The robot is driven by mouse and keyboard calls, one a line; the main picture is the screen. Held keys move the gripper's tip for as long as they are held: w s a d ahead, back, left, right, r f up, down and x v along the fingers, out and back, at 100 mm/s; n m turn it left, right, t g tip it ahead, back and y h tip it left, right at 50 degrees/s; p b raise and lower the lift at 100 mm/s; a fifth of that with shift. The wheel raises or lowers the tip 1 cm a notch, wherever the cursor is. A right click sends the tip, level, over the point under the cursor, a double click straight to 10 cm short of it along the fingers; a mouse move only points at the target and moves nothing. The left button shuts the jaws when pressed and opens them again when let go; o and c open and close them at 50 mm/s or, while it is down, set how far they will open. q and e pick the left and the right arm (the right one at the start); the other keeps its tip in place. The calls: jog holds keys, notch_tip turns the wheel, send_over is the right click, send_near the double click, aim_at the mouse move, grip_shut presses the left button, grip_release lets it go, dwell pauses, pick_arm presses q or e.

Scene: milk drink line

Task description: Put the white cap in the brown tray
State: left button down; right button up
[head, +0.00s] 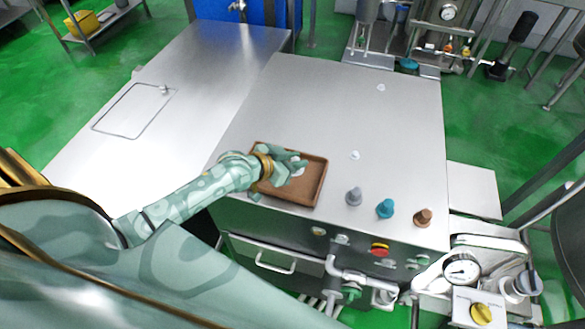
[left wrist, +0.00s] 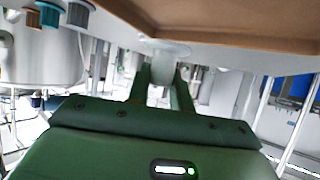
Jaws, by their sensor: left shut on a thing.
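The brown tray (head: 313,188) lies near the front edge of the steel table, and part of it fills the top of the left wrist view (left wrist: 250,22). My left gripper (head: 293,166) is over the tray, its fingers hiding part of the tray floor. It is shut on the white cap (head: 298,170), which shows as a pale disc at the fingertips in the left wrist view (left wrist: 166,48). The cap is over or in the tray area; I cannot tell whether it touches the tray. My right gripper is not in view.
Grey (head: 354,196), teal (head: 385,208) and brown (head: 423,217) knobs stand right of the tray. Two small white pieces lie on the table, one nearer (head: 355,155) and one farther back (head: 381,87). The steel table (head: 330,105) is mostly bare behind the tray.

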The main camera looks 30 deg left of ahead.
pick_arm(q)
jog(key=shift+w+a+f, duration=0.25)
jog(key=shift+a+f, duration=0.15)
jog(key=shift+f, duration=0.3)
jog(key=shift+w+a+f+b, duration=0.15)
jog(key=shift+f+b, duration=0.2)
jog(key=shift+f, duration=0.55)
jog(key=shift+w+a+f+b, duration=0.1)
jog(key=shift+f+b, duration=0.25)
jog(key=shift+f, duration=0.55)
jog(key=shift+s, duration=0.1)
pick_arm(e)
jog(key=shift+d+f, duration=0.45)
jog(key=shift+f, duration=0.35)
pick_arm(q)
jog(key=shift+f, duration=0.2)
jog(key=c, duration=1.2)
grip_release()
jog(key=shift+r, duration=0.1)
jog(key=shift+c, duration=0.2)
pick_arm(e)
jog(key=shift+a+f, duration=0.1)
